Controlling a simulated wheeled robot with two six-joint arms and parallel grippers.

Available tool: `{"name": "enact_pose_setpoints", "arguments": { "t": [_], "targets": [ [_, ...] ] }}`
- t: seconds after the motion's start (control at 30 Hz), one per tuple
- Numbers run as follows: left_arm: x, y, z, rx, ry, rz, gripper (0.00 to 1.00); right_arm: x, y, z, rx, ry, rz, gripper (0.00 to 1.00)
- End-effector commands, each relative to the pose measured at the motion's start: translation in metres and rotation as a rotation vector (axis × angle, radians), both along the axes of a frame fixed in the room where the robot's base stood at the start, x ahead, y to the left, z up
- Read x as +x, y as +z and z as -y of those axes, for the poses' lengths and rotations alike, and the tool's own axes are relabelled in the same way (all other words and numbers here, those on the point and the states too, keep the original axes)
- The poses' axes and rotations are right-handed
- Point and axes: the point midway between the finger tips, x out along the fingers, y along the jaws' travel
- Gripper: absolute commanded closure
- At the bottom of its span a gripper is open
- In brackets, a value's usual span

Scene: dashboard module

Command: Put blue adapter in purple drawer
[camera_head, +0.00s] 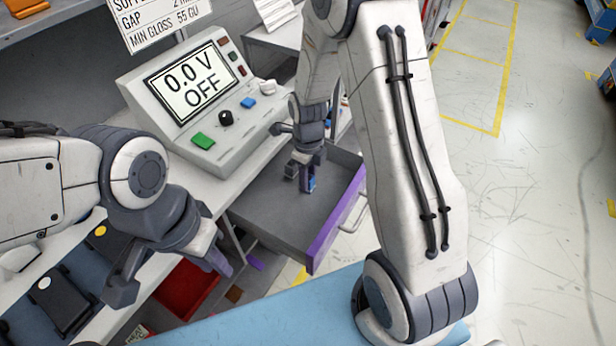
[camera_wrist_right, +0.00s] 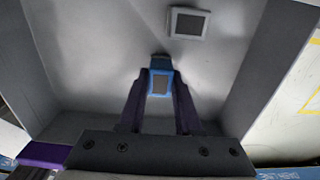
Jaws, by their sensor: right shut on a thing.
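The purple drawer (camera_head: 325,238) is pulled open below the power supply, with a grey interior and a purple front edge. In the right wrist view, its grey inside (camera_wrist_right: 75,65) fills most of the picture. My right gripper (camera_head: 308,180) points down over the drawer's interior. It is shut on the blue adapter (camera_wrist_right: 161,84), which sits between the purple fingertips and also shows in the head view (camera_head: 310,185). I cannot tell whether the adapter touches the drawer floor. My left gripper (camera_head: 172,276) is open and empty at the lower left, apart from the drawer.
A grey power supply (camera_head: 240,135) reading "0.0 V OFF" stands on the bench left of the drawer. A red bin (camera_head: 187,288) and black modules (camera_head: 62,302) lie lower left. A square grey-framed piece (camera_wrist_right: 188,23) lies ahead in the wrist view.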

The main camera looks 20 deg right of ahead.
Motion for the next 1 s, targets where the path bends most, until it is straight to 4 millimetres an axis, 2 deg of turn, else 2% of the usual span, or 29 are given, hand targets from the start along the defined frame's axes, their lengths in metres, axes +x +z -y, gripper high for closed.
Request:
{"name": "enact_pose_setpoints", "arguments": {
  "t": [0.33, 0.37, 0.4, 0.43, 0.77, 0.87, 1.0],
  "targets": [
    [0.0, -0.003, 0.0, 0.0, 0.0, 0.0, 0.74, 0.0, -0.004, 0.001, 0.0, -0.001, 0.0, 1.0],
    [0.0, -0.002, 0.0, 0.0, 0.0, 0.0, 0.74, 0.0, -0.003, 0.001, 0.001, -0.001, 0.001, 0.56],
    [0.0, -0.002, 0.0, 0.0, 0.0, 0.0, 0.74, 0.0, -0.003, 0.001, 0.0, -0.001, 0.0, 0.41],
    [0.0, -0.002, 0.0, 0.0, 0.0, 0.0, 0.74, 0.0, -0.003, 0.001, 0.0, -0.001, 0.0, 0.37],
    [0.0, 0.0, 0.0, 0.0, 0.0, 0.0, 0.74, 0.0, 0.0, 0.001, 0.0, -0.001, 0.001, 0.37],
    [0.0, 0.001, 0.0, 0.0, 0.0, 0.0, 0.74, 0.0, 0.008, 0.001, 0.0, -0.001, 0.002, 0.37],
    [0.0, 0.002, 0.0, 0.0, 0.0, 0.0, 0.74, 0.001, 0.034, 0.001, 0.0, -0.001, 0.006, 0.37]
  ]
}}
